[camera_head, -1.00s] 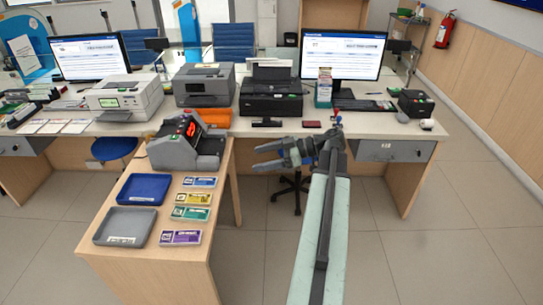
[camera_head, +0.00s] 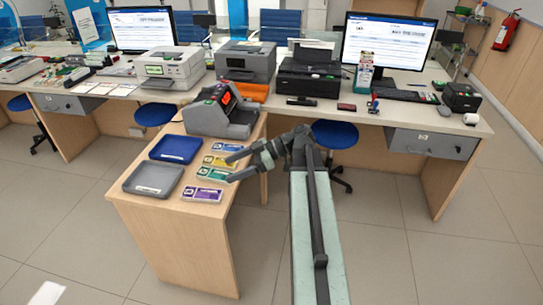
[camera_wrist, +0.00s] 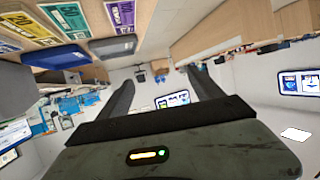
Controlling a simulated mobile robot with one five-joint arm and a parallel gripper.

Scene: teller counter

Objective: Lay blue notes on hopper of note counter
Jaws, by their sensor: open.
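The blue notes (camera_head: 227,148) lie flat on the small wooden table, at the far end of a row of note bundles. The note counter (camera_head: 212,120) is a grey machine with a lit red display, standing behind them at the table's far end; its hopper is hard to make out. My gripper (camera_head: 230,170) is open and empty, its fingers pointing left at the table's right edge, by the yellow and green notes and nearer the camera than the blue notes. Its two fingers also show apart in the tilted wrist view (camera_wrist: 160,82).
Yellow notes (camera_head: 218,162), green notes (camera_head: 212,175) and purple notes (camera_head: 203,194) lie in the row. A blue tray (camera_head: 175,149) and a grey tray (camera_head: 152,180) sit to their left. The long counter (camera_head: 400,110) with printers and monitors runs behind.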

